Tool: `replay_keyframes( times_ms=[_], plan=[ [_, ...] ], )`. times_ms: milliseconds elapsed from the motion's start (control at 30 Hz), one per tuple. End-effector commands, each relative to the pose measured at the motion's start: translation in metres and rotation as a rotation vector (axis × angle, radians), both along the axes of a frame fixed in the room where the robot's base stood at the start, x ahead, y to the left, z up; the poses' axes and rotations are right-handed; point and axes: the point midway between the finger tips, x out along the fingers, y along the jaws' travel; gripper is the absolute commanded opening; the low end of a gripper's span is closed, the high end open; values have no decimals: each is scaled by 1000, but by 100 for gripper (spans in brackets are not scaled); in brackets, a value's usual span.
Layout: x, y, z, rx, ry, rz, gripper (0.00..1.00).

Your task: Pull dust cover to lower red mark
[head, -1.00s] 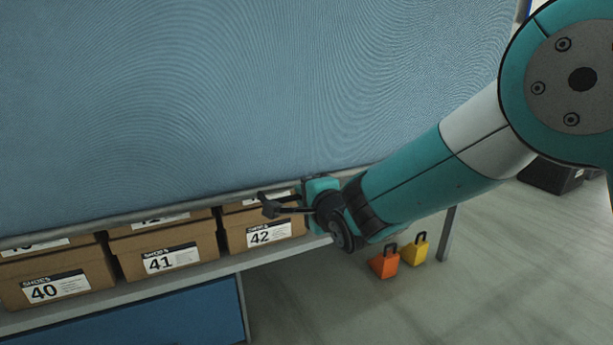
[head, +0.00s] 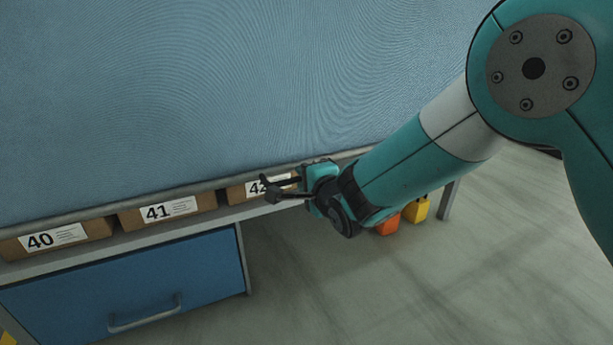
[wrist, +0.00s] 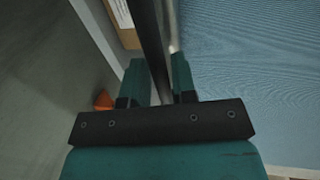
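The blue dust cover (head: 180,90) hangs over the shelf and fills the upper head view. Its grey bottom bar (head: 100,209) crosses the fronts of the shoe boxes, leaving their lower parts and labels showing. My gripper (head: 270,189) is at the bar's right part, in front of box 42. In the wrist view, a dark bar (wrist: 150,40) runs between the fingers of my gripper (wrist: 160,80), and the blue cover (wrist: 250,60) is to the right. The fingers look shut on the bar; their tips are hard to make out. No red mark is visible.
Shoe boxes 40 (head: 75,245), 41 (head: 130,218) and 42 (head: 236,193) stand on a grey shelf. A blue drawer (head: 120,285) is below. Orange (head: 388,226) and yellow (head: 417,210) objects stand on the floor near the right leg. The floor at the right is open.

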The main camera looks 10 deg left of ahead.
Motion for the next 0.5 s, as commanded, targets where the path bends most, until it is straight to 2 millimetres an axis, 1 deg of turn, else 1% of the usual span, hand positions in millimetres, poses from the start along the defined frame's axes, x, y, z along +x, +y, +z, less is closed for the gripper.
replay_keyframes(
  times_ms=[67,333,433,500],
  plan=[
    [0,0,0,1,-1,0,39],
    [0,0,2,2,-3,-1,39],
    [-5,-4,5,2,-3,-1,39],
    [-13,-9,9,0,-4,-1,39]
  ],
)
